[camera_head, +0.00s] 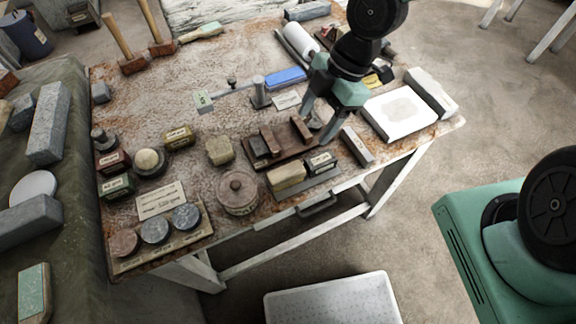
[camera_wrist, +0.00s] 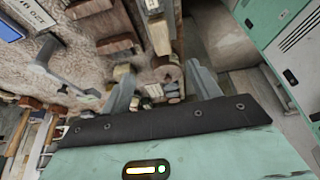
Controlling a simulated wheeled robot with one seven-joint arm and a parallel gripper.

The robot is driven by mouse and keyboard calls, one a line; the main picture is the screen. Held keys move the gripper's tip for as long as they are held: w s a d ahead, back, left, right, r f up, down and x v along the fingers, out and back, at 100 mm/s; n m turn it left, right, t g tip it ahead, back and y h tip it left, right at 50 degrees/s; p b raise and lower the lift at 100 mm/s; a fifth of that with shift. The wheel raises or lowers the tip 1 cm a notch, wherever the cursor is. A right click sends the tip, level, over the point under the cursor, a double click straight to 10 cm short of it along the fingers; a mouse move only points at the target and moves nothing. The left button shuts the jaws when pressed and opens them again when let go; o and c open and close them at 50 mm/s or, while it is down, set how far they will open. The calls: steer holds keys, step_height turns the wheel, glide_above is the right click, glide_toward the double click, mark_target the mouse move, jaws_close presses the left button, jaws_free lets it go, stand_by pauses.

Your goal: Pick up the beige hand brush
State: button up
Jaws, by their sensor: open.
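A long pale beige and greenish piece (camera_head: 202,33), which looks like the hand brush, lies flat at the far edge of the worktable (camera_head: 215,85), right of the hammers. It is small in view, and I cannot make it out in the wrist view. My gripper (camera_head: 318,120) is over the right-middle of the table, well right of and nearer than the brush. Its fingers point down, apart and empty, close to a dark wooden tray with blocks (camera_head: 262,160). The fingers also show spread in the wrist view (camera_wrist: 160,82).
Two wooden-handled hammers (camera_head: 120,40) stand left of the brush. A metal stand with an arm (camera_head: 258,92) and a blue block (camera_head: 286,78) are between it and my gripper. A lidded round pot (camera_head: 237,190) and several small blocks crowd the front. The back-left tabletop is fairly clear.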

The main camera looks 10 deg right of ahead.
glide_toward(287, 171)
steer(key=x, duration=0.5)
steer(key=shift+w+f, duration=0.15)
steer(key=shift+f, duration=0.05)
steer(key=x, duration=0.2)
steer(key=p+x, duration=0.1)
steer(key=x, duration=0.1)
steer(key=shift+s+a, duration=0.15)
steer(key=shift+s, duration=0.1)
steer(key=shift+a+f, duration=0.15)
steer(key=shift+f, duration=0.45)
steer(key=c, duration=1.1)
